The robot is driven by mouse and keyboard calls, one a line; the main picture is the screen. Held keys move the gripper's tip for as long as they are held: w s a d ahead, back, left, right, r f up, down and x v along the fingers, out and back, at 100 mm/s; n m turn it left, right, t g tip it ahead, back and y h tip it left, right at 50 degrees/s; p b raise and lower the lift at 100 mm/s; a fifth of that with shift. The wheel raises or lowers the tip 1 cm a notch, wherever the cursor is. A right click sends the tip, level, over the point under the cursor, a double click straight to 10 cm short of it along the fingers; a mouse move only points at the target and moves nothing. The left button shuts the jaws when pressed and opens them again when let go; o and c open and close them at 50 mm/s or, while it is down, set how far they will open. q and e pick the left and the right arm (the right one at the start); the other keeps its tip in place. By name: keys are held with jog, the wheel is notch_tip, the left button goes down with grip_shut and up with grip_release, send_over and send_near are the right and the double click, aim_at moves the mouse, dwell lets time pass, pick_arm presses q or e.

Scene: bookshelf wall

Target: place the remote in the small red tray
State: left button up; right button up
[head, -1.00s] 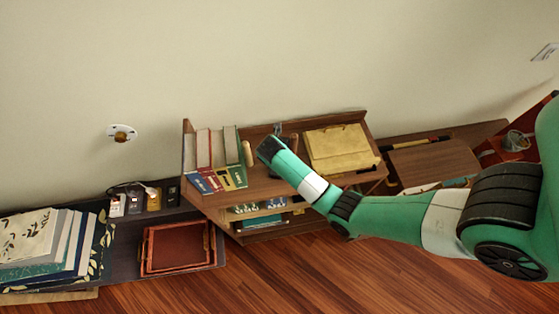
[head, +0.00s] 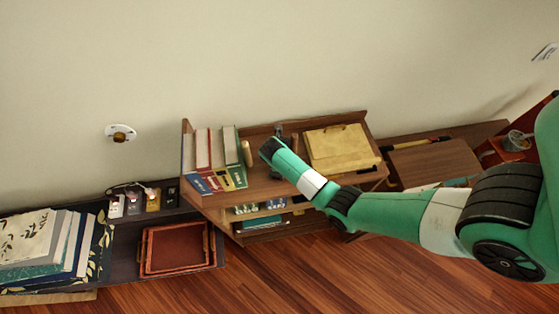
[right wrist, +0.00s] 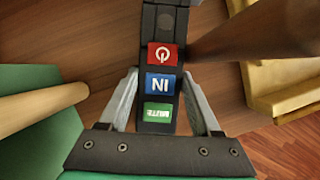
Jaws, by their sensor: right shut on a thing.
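The remote (right wrist: 160,88) is dark, with a red power button, a blue IN button and a green MUTE button. In the right wrist view it stands between the two grey fingers of my right gripper (right wrist: 163,103), which is shut on it. In the head view my right wrist hides most of the gripper over the wooden shelf, between the books and the yellow case. The small red tray (head: 177,248) lies on the low dark shelf at the lower left, well apart from the gripper, and looks empty. My left gripper is not in view.
Upright books (head: 213,160) and a beige cylinder (head: 247,153) stand left of the gripper on the wooden shelf. A yellow case (head: 337,148) lies to its right. Small devices (head: 134,202) stand behind the tray, and a book stack (head: 40,250) sits left of it.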

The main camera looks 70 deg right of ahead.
grip_shut()
jog(key=shift+r, duration=0.1)
notch_tip(320, 180, up, 18)
jog(key=p, duration=0.3)
dwell(0.3)
